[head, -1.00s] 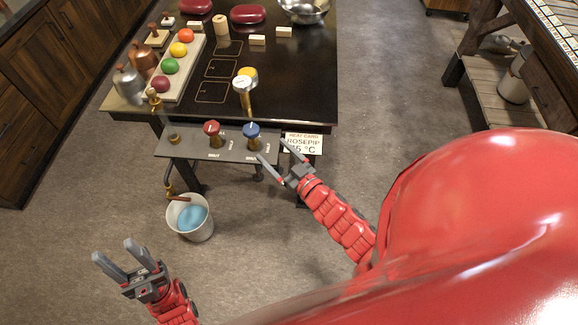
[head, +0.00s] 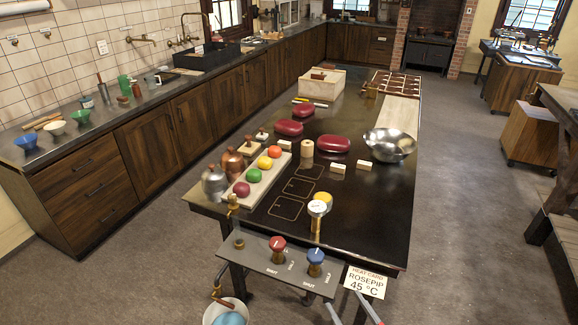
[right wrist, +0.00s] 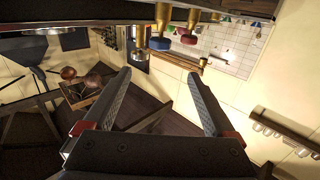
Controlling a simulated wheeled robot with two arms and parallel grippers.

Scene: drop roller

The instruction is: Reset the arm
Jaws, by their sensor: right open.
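My right gripper (head: 352,308) shows only by its fingertips at the bottom edge of the head view, below the heat card (head: 366,282). In the right wrist view its two fingers (right wrist: 162,98) stand wide apart with nothing between them. The red knob (head: 278,244) and blue knob (head: 315,257) stand on the grey valve panel (head: 256,262), left of the gripper. Both knobs also show beyond the fingers in the right wrist view, the blue one (right wrist: 160,43) and the red one (right wrist: 189,39). My left gripper is out of view.
The dark table (head: 375,215) carries a tray of coloured balls (head: 245,186), metal jugs, a gauge (head: 317,208), red cushions and a steel bowl (head: 389,146). A bucket (head: 224,306) stands below the panel.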

